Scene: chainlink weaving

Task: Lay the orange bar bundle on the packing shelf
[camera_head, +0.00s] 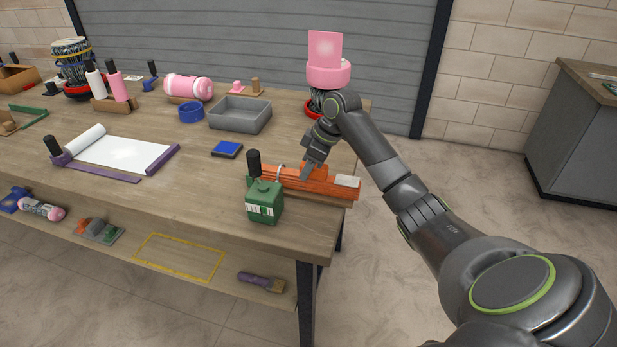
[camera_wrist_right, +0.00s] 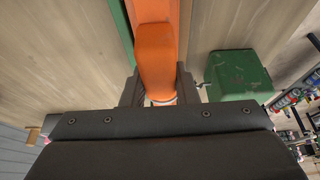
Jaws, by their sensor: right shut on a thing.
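The orange bar bundle (camera_head: 330,187) lies on the workbench top near its right front corner, with a pale label at its right end. My right gripper (camera_head: 307,172) is over the bundle and shut on it; in the right wrist view, an orange piece (camera_wrist_right: 155,60) sits between the two fingers. The bundle appears to rest at table height; a gap beneath it cannot be made out. The lower shelf (camera_head: 110,253) under the workbench carries an empty yellow rectangular outline (camera_head: 180,258). My left gripper is not in view.
A blue pad (camera_head: 227,149) and grey tray (camera_head: 240,114) lie further back. On the shelf, a brush (camera_head: 262,281) lies right of the outline and several blocks (camera_head: 98,230) left.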

